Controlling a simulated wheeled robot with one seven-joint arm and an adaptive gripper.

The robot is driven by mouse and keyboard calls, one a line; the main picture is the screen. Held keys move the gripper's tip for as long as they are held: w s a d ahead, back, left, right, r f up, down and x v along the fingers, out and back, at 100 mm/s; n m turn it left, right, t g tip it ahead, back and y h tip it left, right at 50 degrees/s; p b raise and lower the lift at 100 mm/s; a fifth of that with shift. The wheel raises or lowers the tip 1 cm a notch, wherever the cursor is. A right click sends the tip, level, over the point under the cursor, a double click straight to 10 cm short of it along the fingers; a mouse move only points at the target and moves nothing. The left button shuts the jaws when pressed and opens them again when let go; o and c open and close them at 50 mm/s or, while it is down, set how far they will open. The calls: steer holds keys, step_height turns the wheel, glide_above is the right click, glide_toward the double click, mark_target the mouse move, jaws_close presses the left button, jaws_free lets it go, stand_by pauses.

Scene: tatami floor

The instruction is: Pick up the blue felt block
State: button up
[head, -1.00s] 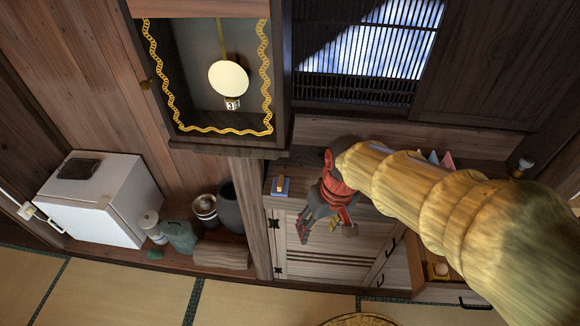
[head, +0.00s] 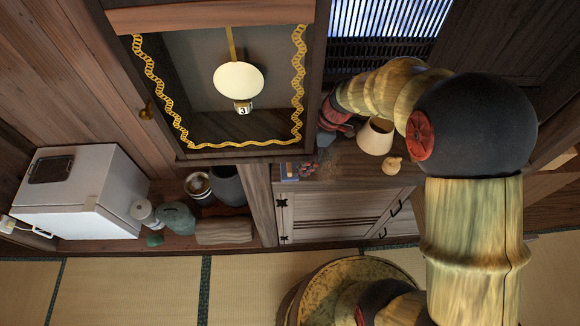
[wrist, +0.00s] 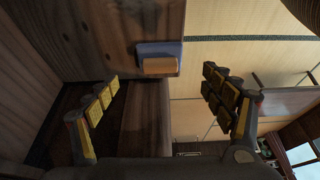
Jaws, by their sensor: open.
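The blue felt block (head: 289,173), with a wood-coloured piece on one side, lies on the left end of the cabinet top near its front edge. It also shows in the wrist view (wrist: 160,50), up from the fingers and between their two sides. The block looks apart from the fingers.
A cream cup-like lampshade (head: 375,137) and a small tan gourd-shaped object (head: 392,165) stand on the cabinet (head: 330,212) to the right. The wall clock case (head: 215,150) hangs close above the block. A white box (head: 75,190) and several pots are at left.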

mark_target(289, 165)
steer(key=x, duration=0.7)
steer(key=shift+a+f, duration=0.15)
steer(key=shift+a, duration=0.25)
steer(key=c, duration=1.1)
steer(key=shift+c, duration=0.7)
steer(key=shift+r, duration=0.5)
step_height(289, 165, up, 2)
steer(key=shift+r, duration=0.1)
steer(key=s+d+r, duration=0.6)
steer(key=s+r, duration=0.4)
steer(key=s, duration=0.2)
steer(key=shift+s, duration=0.3)
